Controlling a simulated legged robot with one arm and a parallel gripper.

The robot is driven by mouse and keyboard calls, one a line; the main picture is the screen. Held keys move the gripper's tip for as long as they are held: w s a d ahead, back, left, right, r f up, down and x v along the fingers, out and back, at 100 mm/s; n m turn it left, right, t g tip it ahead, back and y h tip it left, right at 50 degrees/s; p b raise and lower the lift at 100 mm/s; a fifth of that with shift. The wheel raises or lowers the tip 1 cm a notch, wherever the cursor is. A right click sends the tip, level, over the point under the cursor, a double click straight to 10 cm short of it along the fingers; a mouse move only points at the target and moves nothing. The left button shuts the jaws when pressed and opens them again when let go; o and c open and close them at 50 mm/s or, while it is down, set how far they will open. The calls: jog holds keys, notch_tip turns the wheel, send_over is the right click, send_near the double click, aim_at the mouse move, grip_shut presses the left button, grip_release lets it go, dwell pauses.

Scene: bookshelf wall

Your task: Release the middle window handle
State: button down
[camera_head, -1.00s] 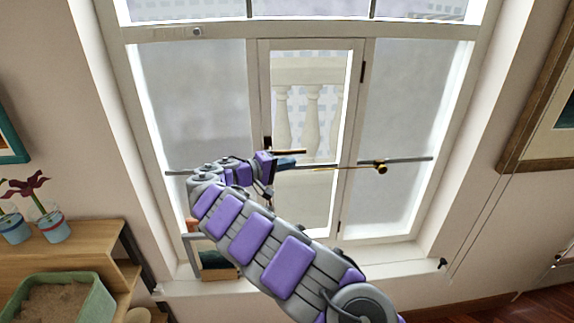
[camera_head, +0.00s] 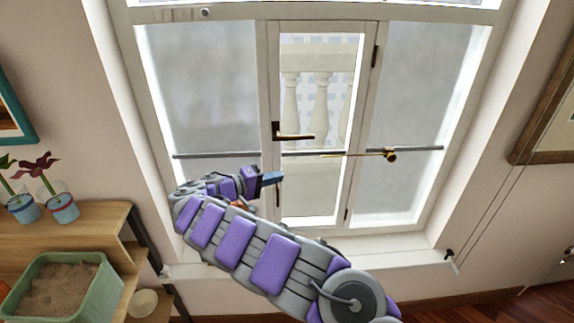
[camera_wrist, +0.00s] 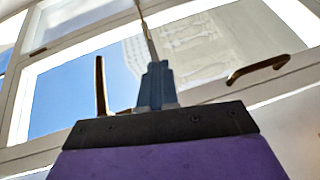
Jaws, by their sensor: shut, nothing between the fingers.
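The middle window handle (camera_head: 295,137) is a bronze lever on a dark plate on the left side of the middle sash (camera_head: 271,90). Its lever points right, about level, in the head view. My gripper (camera_head: 275,178) is below the lever and apart from it, with its blue-grey fingers together and empty. In the wrist view the shut fingers (camera_wrist: 154,85) stand at the centre. The lever (camera_wrist: 100,87) shows to their left, and part of its plate is hidden by my gripper. A second bronze grip (camera_wrist: 258,69) shows to their right.
A wooden shelf (camera_head: 92,218) with flower pots and a green sand-filled box (camera_head: 60,285) stands at left.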

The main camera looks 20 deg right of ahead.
jog(key=shift+s+a+f, duration=0.1)
jog(key=shift+a+f, duration=0.15)
jog(key=shift+a, duration=0.25)
jog(key=shift+s+a+f, duration=0.1)
jog(key=shift+a+f, duration=0.1)
jog(key=shift+a, duration=0.25)
jog(key=shift+d, duration=0.2)
